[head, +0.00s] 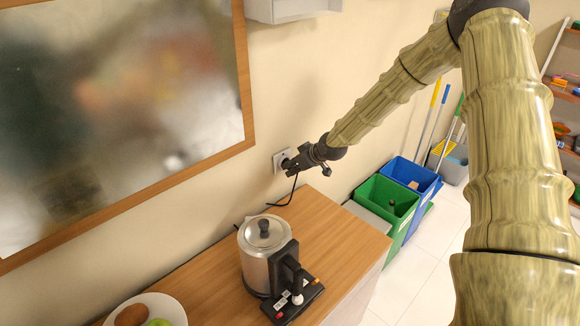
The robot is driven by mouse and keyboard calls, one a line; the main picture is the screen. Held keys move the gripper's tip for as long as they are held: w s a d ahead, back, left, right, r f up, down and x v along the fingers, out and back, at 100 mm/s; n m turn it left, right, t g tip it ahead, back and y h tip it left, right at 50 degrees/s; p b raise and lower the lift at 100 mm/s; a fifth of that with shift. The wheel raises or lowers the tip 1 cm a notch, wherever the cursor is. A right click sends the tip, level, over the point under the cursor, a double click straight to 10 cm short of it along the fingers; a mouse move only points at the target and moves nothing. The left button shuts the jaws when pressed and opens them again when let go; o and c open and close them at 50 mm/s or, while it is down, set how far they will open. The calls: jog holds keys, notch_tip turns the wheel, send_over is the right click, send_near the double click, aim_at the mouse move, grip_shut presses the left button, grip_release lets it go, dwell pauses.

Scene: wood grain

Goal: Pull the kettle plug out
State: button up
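The kettle (262,255), silver with a black lid knob and black handle, stands upright on the wooden counter. A white wall socket (279,157) is on the wall above the counter's back edge. A dark plug (286,163) shows at the socket, partly hidden by my gripper. A black cord (292,190) hangs from there down to the counter behind the kettle. My gripper (291,167) is at the plug, its fingers pointing left toward the socket. It is too small and dark to tell whether the fingers are closed on the plug.
The counter (330,235) is bare right of the kettle. A black base with small items (292,300) sits by the kettle. A plate (165,305) holds fruit at the front left. Green (385,205) and blue (412,178) bins stand past the counter's right end. A framed panel (110,110) hangs left.

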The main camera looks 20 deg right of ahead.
grip_shut()
jog(key=shift+c, duration=1.2)
grip_release()
grip_shut()
jog(key=shift+s+d+f, duration=0.1)
jog(key=shift+s, duration=0.05)
jog(key=shift+s+d, duration=0.2)
jog(key=shift+s, duration=0.4)
jog(key=shift+s+d+p, duration=0.1)
jog(key=shift+s+p, duration=0.2)
jog(key=shift+s, duration=0.05)
jog(key=shift+s+d+p, duration=0.3)
jog(key=shift+s+d, duration=0.05)
jog(key=shift+s, duration=0.6)
jog(key=shift+s+d+p, duration=0.3)
jog(key=shift+s, duration=0.6)
